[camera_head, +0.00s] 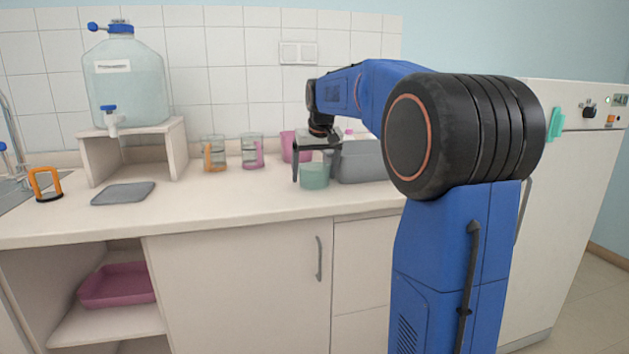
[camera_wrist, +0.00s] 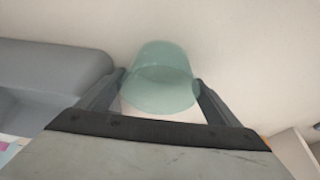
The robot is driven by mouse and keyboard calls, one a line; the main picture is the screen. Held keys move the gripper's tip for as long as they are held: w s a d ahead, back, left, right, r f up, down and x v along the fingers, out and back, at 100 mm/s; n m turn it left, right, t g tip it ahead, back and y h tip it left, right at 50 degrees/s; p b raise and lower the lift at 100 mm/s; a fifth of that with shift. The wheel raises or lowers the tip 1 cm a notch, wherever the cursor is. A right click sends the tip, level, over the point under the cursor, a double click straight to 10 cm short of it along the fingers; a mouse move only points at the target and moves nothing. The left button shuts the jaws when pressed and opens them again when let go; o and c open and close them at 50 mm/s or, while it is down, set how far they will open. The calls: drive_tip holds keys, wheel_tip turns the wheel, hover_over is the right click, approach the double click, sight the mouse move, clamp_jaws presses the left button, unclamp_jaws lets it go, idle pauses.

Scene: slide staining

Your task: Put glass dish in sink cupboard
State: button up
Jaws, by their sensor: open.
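The sink (camera_head: 18,190) is at the far left edge. Below the counter at the left is an open cupboard (camera_head: 60,270) with a shelf.
A grey bin (camera_head: 362,163) stands right beside the dish, with a pink container (camera_head: 290,146) behind. Two beakers (camera_head: 214,153) (camera_head: 252,151), a grey mat (camera_head: 123,193), an orange-handled item (camera_head: 46,184) and a water jug on a stand (camera_head: 127,80) are leftward. A pink tray (camera_head: 117,285) occupies the cupboard shelf.

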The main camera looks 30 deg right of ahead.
drive_tip(key=c, duration=0.9)
wheel_tip(320, 180, up, 18)
